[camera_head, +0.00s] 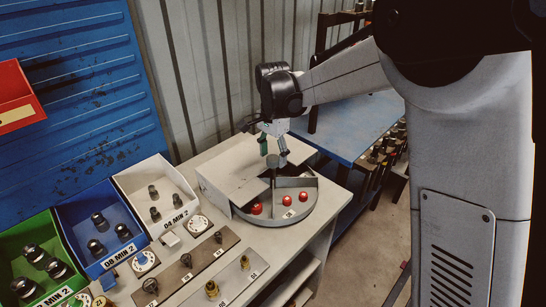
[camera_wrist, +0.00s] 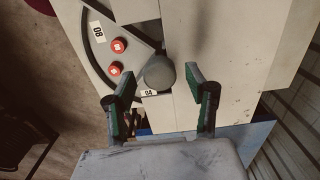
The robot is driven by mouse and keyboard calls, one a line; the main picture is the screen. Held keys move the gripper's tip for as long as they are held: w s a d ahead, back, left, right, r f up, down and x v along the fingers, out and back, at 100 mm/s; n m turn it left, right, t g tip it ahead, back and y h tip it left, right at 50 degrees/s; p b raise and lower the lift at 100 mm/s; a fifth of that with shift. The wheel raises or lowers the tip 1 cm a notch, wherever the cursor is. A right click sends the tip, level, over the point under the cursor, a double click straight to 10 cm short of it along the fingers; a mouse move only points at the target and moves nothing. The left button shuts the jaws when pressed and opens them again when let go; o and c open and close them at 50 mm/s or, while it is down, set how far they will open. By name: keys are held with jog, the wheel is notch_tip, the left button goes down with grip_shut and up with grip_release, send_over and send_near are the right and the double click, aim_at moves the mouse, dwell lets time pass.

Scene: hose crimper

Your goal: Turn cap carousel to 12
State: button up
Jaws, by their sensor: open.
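The cap carousel (camera_head: 300,219) is a round grey tray with dividers, partly under a white cover (camera_head: 236,178). Red caps (camera_head: 257,208) sit in its exposed compartments. In the wrist view, two red caps (camera_wrist: 117,45) lie in the section labelled 08 (camera_wrist: 98,31), and a 04 label (camera_wrist: 149,93) shows beside the knob. No 12 label is readable. A round grey knob (camera_wrist: 159,72) stands on a post at the carousel's centre. My gripper (camera_wrist: 159,80) is open above the carousel, with its green-padded fingers on either side of the knob and visible gaps to both.
Green, blue (camera_head: 104,232) and white (camera_head: 158,197) bins with dark fittings stand left of the carousel. Metal strips (camera_head: 187,272) with fittings lie in front of them. A corrugated wall is behind. A blue table (camera_head: 350,128) stands at the back right.

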jog(key=shift+f, duration=0.55)
grip_shut()
